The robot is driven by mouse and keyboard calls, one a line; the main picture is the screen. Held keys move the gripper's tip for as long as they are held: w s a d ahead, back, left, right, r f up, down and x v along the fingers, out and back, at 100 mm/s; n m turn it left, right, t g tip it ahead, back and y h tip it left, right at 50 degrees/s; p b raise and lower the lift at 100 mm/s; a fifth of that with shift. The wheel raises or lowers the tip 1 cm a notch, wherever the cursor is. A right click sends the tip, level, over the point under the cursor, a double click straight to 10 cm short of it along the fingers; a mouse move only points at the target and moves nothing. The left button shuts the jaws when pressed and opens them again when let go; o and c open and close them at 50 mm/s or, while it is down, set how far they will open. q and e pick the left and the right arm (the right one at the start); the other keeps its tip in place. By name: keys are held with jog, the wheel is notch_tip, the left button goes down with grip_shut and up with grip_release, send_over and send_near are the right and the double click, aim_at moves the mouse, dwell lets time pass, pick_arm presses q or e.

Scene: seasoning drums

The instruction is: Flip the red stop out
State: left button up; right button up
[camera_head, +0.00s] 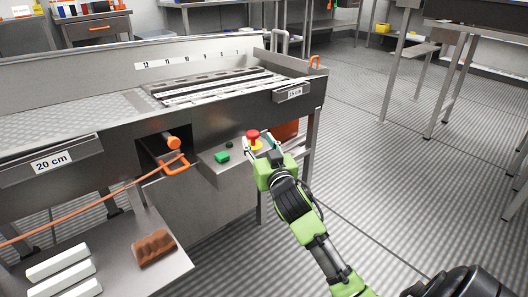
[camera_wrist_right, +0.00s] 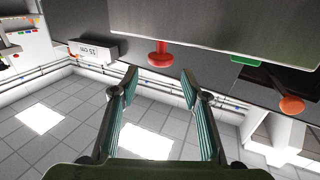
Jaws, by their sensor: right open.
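The red stop (camera_head: 253,134) is a red mushroom button on a yellow base, on top of a grey control box (camera_head: 215,160) at the machine's front. In the right wrist view the red stop (camera_wrist_right: 160,57) shows just beyond the gap between the fingertips, roughly centred. My right gripper (camera_head: 262,145) is open and empty, close to the button; its fingers also show spread in the wrist view (camera_wrist_right: 159,78). I cannot tell whether a finger touches the button. My left gripper is not in view.
A green button (camera_head: 222,157) and a small dark button (camera_head: 229,145) sit left of the stop. An orange knob (camera_head: 173,142) and orange handle (camera_head: 177,165) stick out farther left. A tray (camera_head: 175,262) holds white bars and a brown block. Open floor lies right.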

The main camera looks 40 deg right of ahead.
jog(key=shift+v, duration=2.7)
jog(key=shift+s, duration=0.1)
